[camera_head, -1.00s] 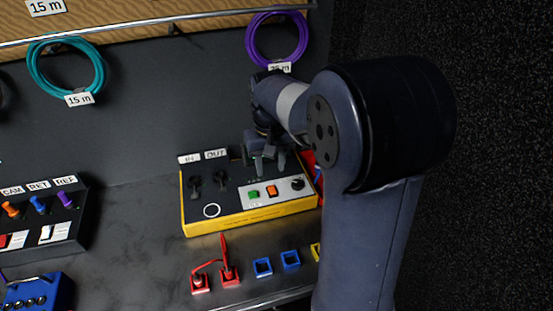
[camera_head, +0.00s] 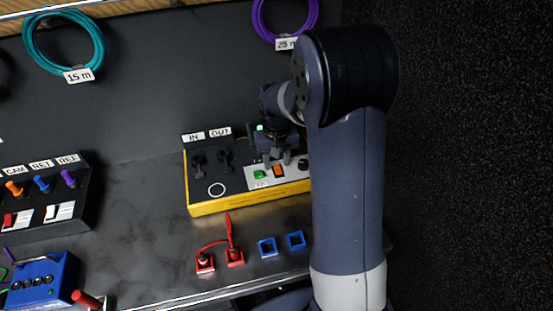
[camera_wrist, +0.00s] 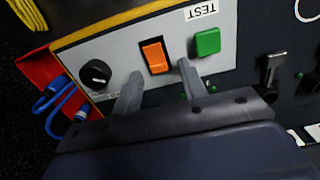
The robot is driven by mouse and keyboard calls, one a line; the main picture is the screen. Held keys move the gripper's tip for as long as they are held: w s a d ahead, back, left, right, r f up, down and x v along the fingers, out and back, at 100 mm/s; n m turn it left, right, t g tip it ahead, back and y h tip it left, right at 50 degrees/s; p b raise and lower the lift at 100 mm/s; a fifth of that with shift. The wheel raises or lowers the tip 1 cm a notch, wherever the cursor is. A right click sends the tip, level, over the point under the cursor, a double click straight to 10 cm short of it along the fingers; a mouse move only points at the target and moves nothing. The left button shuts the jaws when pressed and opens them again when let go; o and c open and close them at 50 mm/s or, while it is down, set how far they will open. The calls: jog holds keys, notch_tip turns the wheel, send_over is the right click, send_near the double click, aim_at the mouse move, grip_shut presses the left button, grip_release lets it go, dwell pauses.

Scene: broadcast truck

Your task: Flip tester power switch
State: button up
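The tester is a yellow box (camera_head: 250,204) with a black and pale-grey top marked IN and OUT. It also shows in the wrist view (camera_wrist: 124,17). Its orange rocker switch (camera_head: 278,171) sits between a green button (camera_head: 259,174) and a black knob (camera_head: 303,163). In the wrist view the orange switch (camera_wrist: 155,57) lies between and just beyond my two fingertips, with the green TEST button (camera_wrist: 207,41) to its right and the knob (camera_wrist: 96,73) to its left. My gripper (camera_head: 277,159) is open and empty, close above the panel (camera_wrist: 160,70). Contact cannot be told.
Black levers or connectors (camera_head: 226,160) stand on the tester's left part. Red connectors with a cable (camera_head: 233,255) and blue square sockets (camera_head: 267,247) lie in front of it. A switch box (camera_head: 40,200) and blue box (camera_head: 45,282) stand left. Blue cables (camera_wrist: 48,100) sit beside the tester.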

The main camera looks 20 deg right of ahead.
jog(key=shift+f, duration=0.1)
jog(key=shift+c, duration=0.4)
grip_shut()
jog(key=shift+b, duration=0.35)
jog(key=shift+s+f+t+b, duration=0.15)
jog(key=shift+t+b, duration=0.15)
jog(key=shift+b, duration=0.15)
jog(key=t+b, duration=0.1)
jog(key=b, duration=0.2)
jog(key=shift+s+t, duration=0.2)
jog(key=shift+t, duration=0.2)
jog(key=shift+s+r+t+b, duration=0.25)
jog(key=shift+t+b, duration=0.45)
jog(key=shift+b, duration=0.35)
jog(key=shift+w+r, duration=0.1)
jog(key=shift+o, duration=0.4)
grip_release()
